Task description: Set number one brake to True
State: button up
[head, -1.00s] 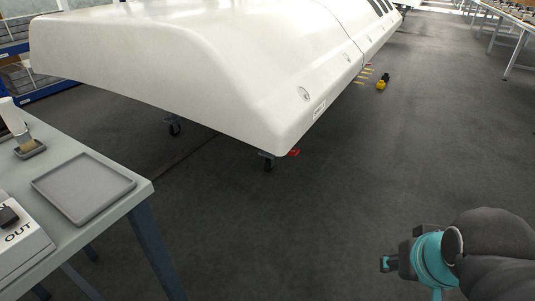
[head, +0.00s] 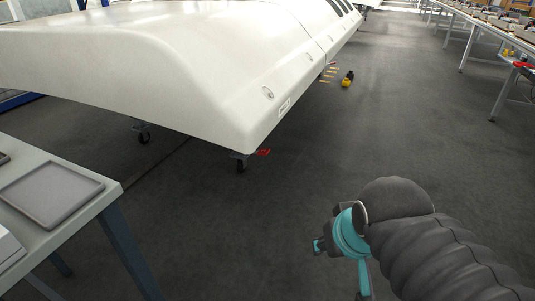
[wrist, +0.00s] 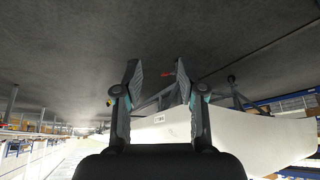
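A small red brake pedal (head: 263,152) sits low beside a black caster wheel (head: 241,166) under the near corner of the large white duct body (head: 160,75). My gripper (head: 318,246) is at the lower right in the head view, well short of the pedal. In the wrist view my gripper (wrist: 160,76) has its fingers apart with nothing between them.
A grey table (head: 105,200) with a grey tray (head: 48,193) stands at the left. A second caster (head: 143,137) supports the duct further left. A yellow and black object (head: 347,80) lies on the floor behind. Long benches (head: 485,30) line the right. The floor between is clear.

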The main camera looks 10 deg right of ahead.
aim_at(263, 152)
jog(key=k, duration=0.65)
jog(key=z, duration=0.25)
jog(key=i, duration=0.3)
jog(key=z, duration=0.8)
jog(key=i, duration=1.35)
jog(key=u, duration=0.5)
jog(key=i, duration=1.1)
jog(key=u, duration=0.8)
